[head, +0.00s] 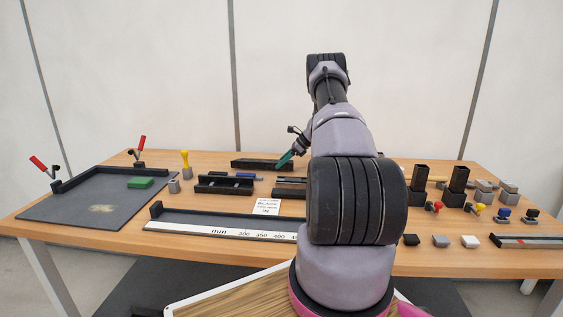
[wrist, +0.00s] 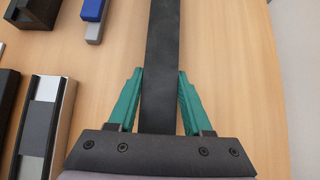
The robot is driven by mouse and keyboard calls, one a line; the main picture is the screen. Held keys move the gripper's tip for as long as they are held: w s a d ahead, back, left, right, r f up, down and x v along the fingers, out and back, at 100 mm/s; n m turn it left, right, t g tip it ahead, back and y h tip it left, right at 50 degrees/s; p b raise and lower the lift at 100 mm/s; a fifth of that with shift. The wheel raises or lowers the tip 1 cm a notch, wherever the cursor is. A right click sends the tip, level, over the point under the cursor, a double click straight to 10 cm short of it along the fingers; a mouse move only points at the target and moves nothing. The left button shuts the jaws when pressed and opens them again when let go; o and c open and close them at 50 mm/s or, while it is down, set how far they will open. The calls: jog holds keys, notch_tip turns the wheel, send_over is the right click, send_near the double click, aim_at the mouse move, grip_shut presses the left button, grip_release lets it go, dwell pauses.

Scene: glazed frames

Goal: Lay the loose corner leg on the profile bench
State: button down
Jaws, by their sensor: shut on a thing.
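My gripper (wrist: 160,85) has its green fingers on either side of a long dark flat bar (wrist: 163,45), which looks like the loose corner leg, and is shut on it. The bar runs away from the gripper above the wooden surface; the wrist view does not show whether it touches it. In the head view a green finger (head: 285,159) shows at the right end of a dark bar (head: 255,163) near the table's back edge. A long dark bed with a millimetre scale (head: 215,229) lies at the front; I cannot tell if this is the profile bench.
A black channel holder (head: 225,184) stands mid-table. A dark tray (head: 60,208) with red-handled clamps and a green block (head: 140,183) is at left. Upright black tubes (head: 458,178), knobs and small blocks crowd the right. My arm hides the middle.

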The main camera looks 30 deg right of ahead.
jog(key=shift+f, duration=0.25)
jog(key=shift+f, duration=0.1)
jog(key=shift+c, duration=1.2)
grip_release()
jog(key=shift+f, duration=0.1)
jog(key=s+d+r, duration=0.2)
jog(key=d+r, duration=0.1)
jog(key=r, duration=0.3)
jog(key=s+d+r, duration=0.2)
jog(key=d+r, duration=0.1)
jog(key=r, duration=0.4)
jog(key=shift+d+r, duration=0.15)
jog(key=shift+r, duration=0.15)
jog(key=shift+s, duration=0.1)
